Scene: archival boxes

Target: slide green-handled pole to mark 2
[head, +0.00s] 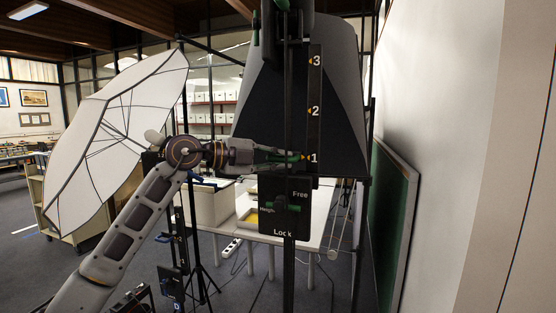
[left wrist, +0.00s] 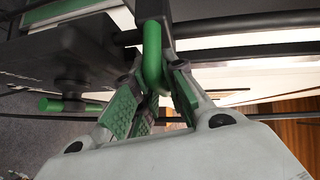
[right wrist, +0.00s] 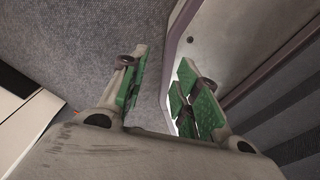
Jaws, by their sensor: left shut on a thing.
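The dark upright pole (head: 289,90) stands in front of a large dark hood, beside a black scale strip (head: 314,85) with orange marks 1, 2 and 3. My left gripper (head: 288,157) is at the pole's green handle (left wrist: 152,55), level with mark 1. In the left wrist view my left gripper (left wrist: 155,100) has its green-padded fingers on either side of the handle, shut on it. My right gripper (right wrist: 163,90) is open and empty in the right wrist view. It is out of the head view.
A white umbrella (head: 110,140) stands at left. A white table (head: 315,226) is behind the pole. A green board (head: 391,220) leans at the right wall.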

